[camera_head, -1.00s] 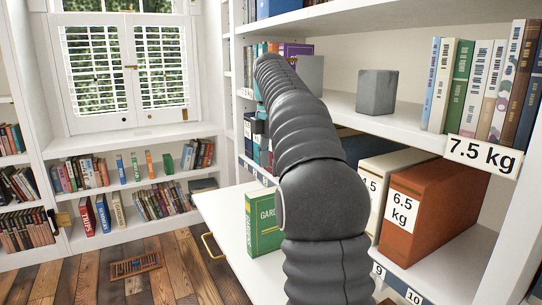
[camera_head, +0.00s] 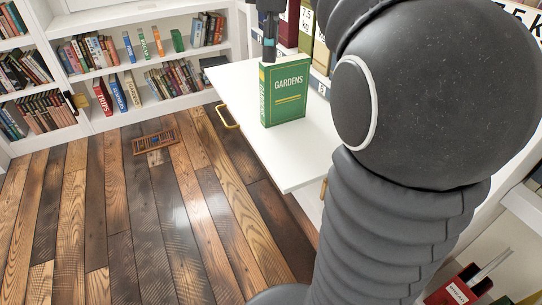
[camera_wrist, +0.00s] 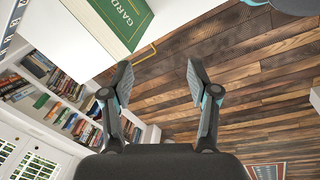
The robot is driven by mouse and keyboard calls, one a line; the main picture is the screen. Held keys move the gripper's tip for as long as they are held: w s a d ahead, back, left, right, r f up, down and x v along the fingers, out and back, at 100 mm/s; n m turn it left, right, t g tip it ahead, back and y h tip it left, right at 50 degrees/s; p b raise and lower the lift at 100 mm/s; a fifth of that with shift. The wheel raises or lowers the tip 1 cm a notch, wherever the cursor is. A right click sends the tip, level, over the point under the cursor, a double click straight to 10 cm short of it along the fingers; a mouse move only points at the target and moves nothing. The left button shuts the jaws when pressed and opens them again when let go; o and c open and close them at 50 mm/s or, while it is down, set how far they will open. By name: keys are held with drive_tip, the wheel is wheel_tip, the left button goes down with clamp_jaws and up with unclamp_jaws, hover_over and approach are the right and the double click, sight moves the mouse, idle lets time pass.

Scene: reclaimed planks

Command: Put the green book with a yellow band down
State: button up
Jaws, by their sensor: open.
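The green book (camera_head: 287,95), titled GARDENS with thin yellow lines on its cover, stands upright on a white fold-out surface (camera_head: 240,88). My gripper (camera_head: 268,50) shows in the head view just above the book's top left corner, partly cut off by the frame edge. In the wrist view my gripper (camera_wrist: 160,78) is open, with nothing between its fingers. The book (camera_wrist: 120,18) shows there at the top, beyond the left finger and apart from it. My arm hides part of the right side in the head view.
A brass handle (camera_head: 227,116) sits on the surface's front left edge. Bare white surface lies in front of the book. Binders (camera_head: 320,50) stand behind it. Bookshelves (camera_head: 150,75) line the back wall. A small wooden item (camera_head: 154,142) lies on the plank floor.

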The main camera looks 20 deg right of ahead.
drive_tip(key=s+a+f+m+t, duration=0.1)
drive_tip(key=s+a+f+m, duration=0.3)
drive_tip(key=s+f, duration=0.5)
drive_tip(key=s+a+f+m+t, duration=0.2)
drive_tip(key=s+a+f+m, duration=0.3)
drive_tip(key=s+f+m, duration=0.3)
drive_tip(key=s+f, duration=0.1)
drive_tip(key=s, duration=0.2)
drive_tip(key=shift+s+f+t, duration=0.15)
drive_tip(key=shift+f+t, duration=0.15)
